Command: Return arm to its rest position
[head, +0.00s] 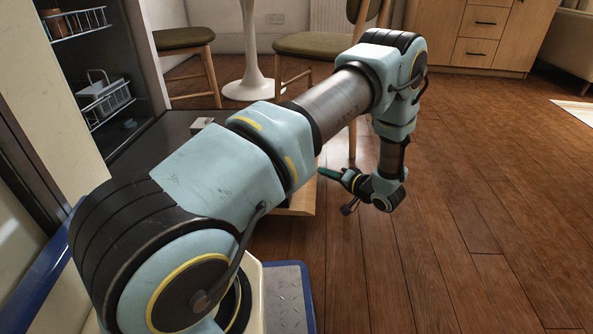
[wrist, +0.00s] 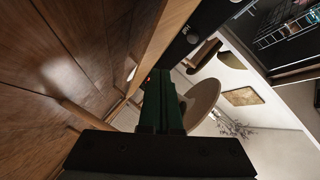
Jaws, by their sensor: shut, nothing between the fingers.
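My arm stretches forward from the lower left of the head view, bends down at its far end, and ends in my gripper (head: 322,173). The green fingers point left, close to the wooden edge (head: 303,203) of a lowered dark door; I cannot tell whether they touch it. In the wrist view my gripper (wrist: 161,75) shows its green fingers together, with nothing between them.
An open appliance with wire racks (head: 108,104) stands left, its dark door (head: 165,137) folded down. Chairs (head: 312,46) and a white pedestal table (head: 250,75) stand behind. A wooden cabinet (head: 440,38) is at the back. The wooden floor (head: 480,180) right is clear.

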